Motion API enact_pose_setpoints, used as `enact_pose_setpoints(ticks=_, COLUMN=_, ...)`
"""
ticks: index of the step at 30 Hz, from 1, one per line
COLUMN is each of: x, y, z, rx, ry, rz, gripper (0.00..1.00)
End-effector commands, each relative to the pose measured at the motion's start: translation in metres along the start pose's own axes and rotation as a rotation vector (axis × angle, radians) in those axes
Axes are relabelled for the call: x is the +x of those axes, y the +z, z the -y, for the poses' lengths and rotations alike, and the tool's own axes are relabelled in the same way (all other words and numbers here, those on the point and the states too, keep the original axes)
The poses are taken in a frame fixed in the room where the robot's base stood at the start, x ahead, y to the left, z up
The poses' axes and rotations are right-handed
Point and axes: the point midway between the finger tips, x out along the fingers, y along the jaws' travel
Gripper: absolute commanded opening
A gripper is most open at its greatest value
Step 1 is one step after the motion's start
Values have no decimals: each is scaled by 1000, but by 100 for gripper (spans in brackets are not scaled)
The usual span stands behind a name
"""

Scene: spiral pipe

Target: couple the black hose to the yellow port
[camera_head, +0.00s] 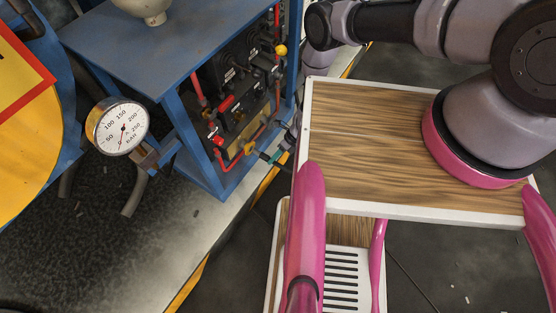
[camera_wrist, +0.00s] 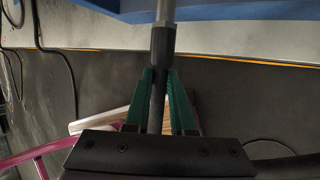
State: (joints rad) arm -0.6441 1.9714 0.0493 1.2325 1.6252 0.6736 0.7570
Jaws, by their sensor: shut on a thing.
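The blue cabinet (camera_head: 183,123) has a dark panel with red pipes and fittings. The yellow port (camera_head: 249,148) is low on that panel, at the right end of a red pipe. My gripper (camera_head: 273,157) shows small in the head view, its teal fingers just right of the port. In the wrist view my gripper (camera_wrist: 160,85) is shut on the black hose (camera_wrist: 157,106), which runs between both teal fingers. A wider black collar (camera_wrist: 162,44) and a grey rod-like end (camera_wrist: 166,10) extend ahead. I cannot tell whether the hose touches the port.
A round pressure gauge (camera_head: 122,127) stands left of the cabinet. A yellow knob (camera_head: 280,50) sits higher on the panel. A yellow and red sign (camera_head: 22,110) is at far left.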

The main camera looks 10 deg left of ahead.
Motion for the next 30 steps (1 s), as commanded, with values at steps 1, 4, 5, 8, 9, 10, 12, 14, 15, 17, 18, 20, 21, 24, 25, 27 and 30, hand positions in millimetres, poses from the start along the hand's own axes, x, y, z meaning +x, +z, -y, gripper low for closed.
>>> enact_pose_setpoints(ticks=1, x=0, y=1, z=0, rx=0, ry=0, rz=0, gripper=0)
enact_pose_setpoints(ticks=4, x=1, y=2, z=0, rx=0, ry=0, rz=0, gripper=0)
enact_pose_setpoints(ticks=5, x=1, y=2, z=0, rx=0, ry=0, rz=0, gripper=0)
enact_pose_setpoints(ticks=8, x=1, y=2, z=0, rx=0, ry=0, rz=0, gripper=0)
enact_pose_setpoints(ticks=9, x=1, y=2, z=0, rx=0, ry=0, rz=0, gripper=0)
enact_pose_setpoints(ticks=10, x=1, y=2, z=0, rx=0, ry=0, rz=0, gripper=0)
enact_pose_setpoints(ticks=12, x=1, y=2, z=0, rx=0, ry=0, rz=0, gripper=0)
enact_pose_setpoints(ticks=14, x=1, y=2, z=0, rx=0, ry=0, rz=0, gripper=0)
enact_pose_setpoints(ticks=15, x=1, y=2, z=0, rx=0, ry=0, rz=0, gripper=0)
enact_pose_setpoints(ticks=17, x=1, y=2, z=0, rx=0, ry=0, rz=0, gripper=0)
enact_pose_setpoints(ticks=18, x=1, y=2, z=0, rx=0, ry=0, rz=0, gripper=0)
enact_pose_setpoints(ticks=20, x=1, y=3, z=0, rx=-1, ry=0, rz=0, gripper=0)
enact_pose_setpoints(ticks=21, x=2, y=4, z=0, rx=-1, ry=0, rz=0, gripper=0)
enact_pose_setpoints(ticks=24, x=2, y=6, z=0, rx=-1, ry=0, rz=-1, gripper=0)
enact_pose_setpoints(ticks=25, x=3, y=7, z=0, rx=-1, ry=0, rz=-1, gripper=0)
enact_pose_setpoints(ticks=27, x=3, y=9, z=0, rx=-1, ry=0, rz=-1, gripper=0)
enact_pose_setpoints(ticks=30, x=4, y=12, z=0, rx=-1, ry=0, rz=0, gripper=0)
